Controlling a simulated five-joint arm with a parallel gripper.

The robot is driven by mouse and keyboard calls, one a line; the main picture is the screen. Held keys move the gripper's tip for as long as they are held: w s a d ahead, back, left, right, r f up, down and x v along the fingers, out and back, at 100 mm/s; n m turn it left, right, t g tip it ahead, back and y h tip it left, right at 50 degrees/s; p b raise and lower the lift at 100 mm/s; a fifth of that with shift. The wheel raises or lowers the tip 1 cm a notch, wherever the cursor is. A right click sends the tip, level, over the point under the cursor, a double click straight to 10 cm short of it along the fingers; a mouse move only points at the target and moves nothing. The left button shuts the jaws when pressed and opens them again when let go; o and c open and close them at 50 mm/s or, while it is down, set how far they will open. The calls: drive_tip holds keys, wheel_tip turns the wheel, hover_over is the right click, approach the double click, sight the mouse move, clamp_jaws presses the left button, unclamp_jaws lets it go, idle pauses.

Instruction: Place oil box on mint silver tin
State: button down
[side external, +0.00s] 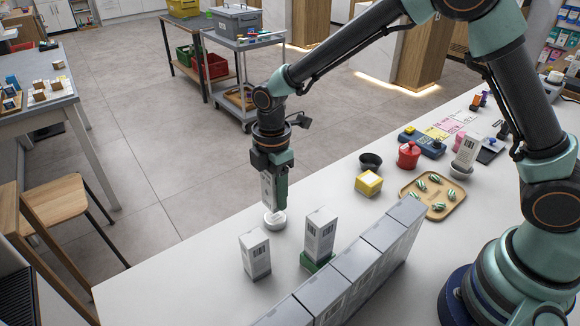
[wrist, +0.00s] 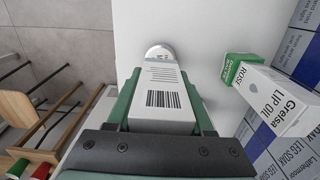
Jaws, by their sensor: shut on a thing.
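My gripper (side external: 268,200) points down and is shut on a white box with a barcode (wrist: 164,92), held upright between green fingers. The held box (side external: 267,188) shows no readable name; I take it as the oil box. A low round silver-white tin (side external: 275,220) is directly under it on the white counter. The tin also shows in the wrist view (wrist: 160,52), partly covered by the box. I cannot tell whether the box's bottom touches the tin's lid or hangs just above it.
A similar white box (side external: 255,254) stands left of a lip oil box (side external: 321,233) that stands on a green box (side external: 316,262). A row of grey-white boxes (side external: 358,262) runs along the right.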

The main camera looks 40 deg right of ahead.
sight(275, 204)
drive_tip(key=shift+f, duration=1.8)
drive_tip(key=shift+f, duration=0.15)
drive_tip(key=shift+c, duration=1.4)
unclamp_jaws()
